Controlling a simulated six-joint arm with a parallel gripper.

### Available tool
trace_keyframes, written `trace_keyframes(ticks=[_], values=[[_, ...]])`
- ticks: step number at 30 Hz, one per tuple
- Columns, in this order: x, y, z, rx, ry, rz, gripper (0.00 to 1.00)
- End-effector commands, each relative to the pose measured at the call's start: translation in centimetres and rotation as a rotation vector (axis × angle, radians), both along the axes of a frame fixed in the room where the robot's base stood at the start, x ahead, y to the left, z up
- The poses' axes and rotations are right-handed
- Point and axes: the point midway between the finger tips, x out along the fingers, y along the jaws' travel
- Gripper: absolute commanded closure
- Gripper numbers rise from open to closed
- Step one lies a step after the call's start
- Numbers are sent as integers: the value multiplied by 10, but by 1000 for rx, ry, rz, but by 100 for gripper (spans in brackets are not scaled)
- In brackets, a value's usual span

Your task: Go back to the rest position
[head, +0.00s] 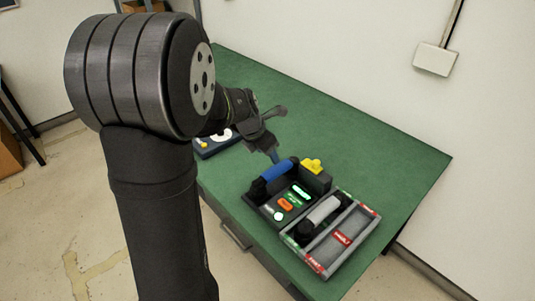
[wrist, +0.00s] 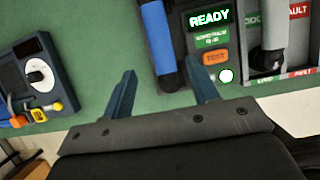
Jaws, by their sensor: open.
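My gripper (wrist: 163,92) is open and empty in the wrist view, its two blue-grey fingers apart over the green table. In the head view my gripper (head: 274,157) is just behind the blue handset (head: 275,171). The blue handset (wrist: 158,42) lies along the left side of the paging unit; its lower end is close to the right finger in the wrist view, and I cannot tell whether they touch. The unit's screen (wrist: 209,18) reads READY, with an orange button (wrist: 215,57) and a lit round white lamp (wrist: 226,75) below.
A grey tray (head: 316,265) with red labels holds a grey handset (head: 324,210). A yellow piece (head: 312,166) sits at the unit's back. A dark blue box with a dial (wrist: 38,76) stands to the left. The green table (head: 380,150) is bare at the back right.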

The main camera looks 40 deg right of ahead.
Motion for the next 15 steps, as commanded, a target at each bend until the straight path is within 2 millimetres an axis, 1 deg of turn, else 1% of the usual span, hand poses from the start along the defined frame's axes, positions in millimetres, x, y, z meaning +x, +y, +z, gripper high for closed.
trace_keyframes(ticks=[8,11,15], values=[[0,-1,-3,0,0,0,46],[0,-4,-11,1,1,1,46],[0,-12,-31,3,2,-1,46]])
